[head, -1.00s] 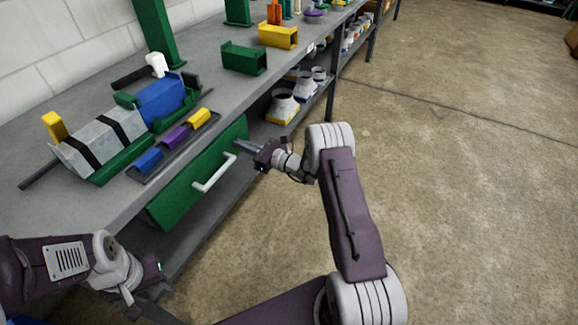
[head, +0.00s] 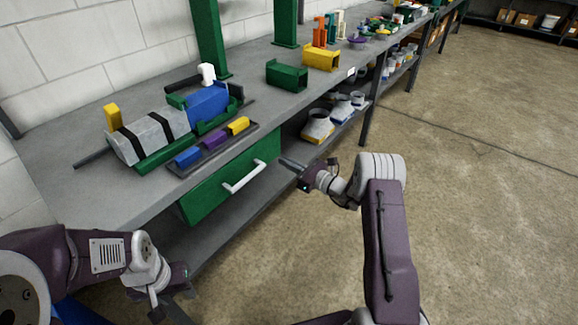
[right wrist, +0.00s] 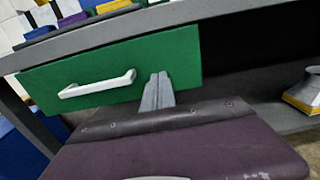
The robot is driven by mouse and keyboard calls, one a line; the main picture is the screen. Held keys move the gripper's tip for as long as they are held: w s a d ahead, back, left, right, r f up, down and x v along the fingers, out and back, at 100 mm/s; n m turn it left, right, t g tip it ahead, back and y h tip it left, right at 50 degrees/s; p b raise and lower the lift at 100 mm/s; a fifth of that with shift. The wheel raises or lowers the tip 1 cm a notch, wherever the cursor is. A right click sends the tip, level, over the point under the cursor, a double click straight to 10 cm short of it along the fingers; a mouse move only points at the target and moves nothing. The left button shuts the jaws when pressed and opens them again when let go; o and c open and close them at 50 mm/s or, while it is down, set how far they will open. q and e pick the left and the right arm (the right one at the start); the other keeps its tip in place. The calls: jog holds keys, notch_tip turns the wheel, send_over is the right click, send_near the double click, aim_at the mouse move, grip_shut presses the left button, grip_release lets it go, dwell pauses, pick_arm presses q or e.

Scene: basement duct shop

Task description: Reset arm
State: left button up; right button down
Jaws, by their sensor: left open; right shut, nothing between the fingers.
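My right gripper (head: 292,164) is shut and empty. It hangs in front of the workbench, just right of the green drawer's white handle (head: 244,178), and apart from it. In the right wrist view its closed fingers (right wrist: 158,90) show against the green drawer front (right wrist: 110,72); the handle is to their left. The drawer looks closed under the bench top. My left gripper (head: 172,303) is low at the bottom left, below the bench top, open; its fingers are only partly clear.
Fittings (head: 318,125) sit on the lower shelf. The concrete floor (head: 490,200) on the right is clear.

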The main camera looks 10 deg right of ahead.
pick_arm(q)
jog(key=shift+w+r+p, duration=0.35)
jog(key=shift+w+r, duration=0.05)
jog(key=shift+r, duration=0.1)
pick_arm(e)
jog(key=v, duration=0.7)
jog(key=shift+d+f, duration=0.15)
jog(key=shift+d, duration=0.25)
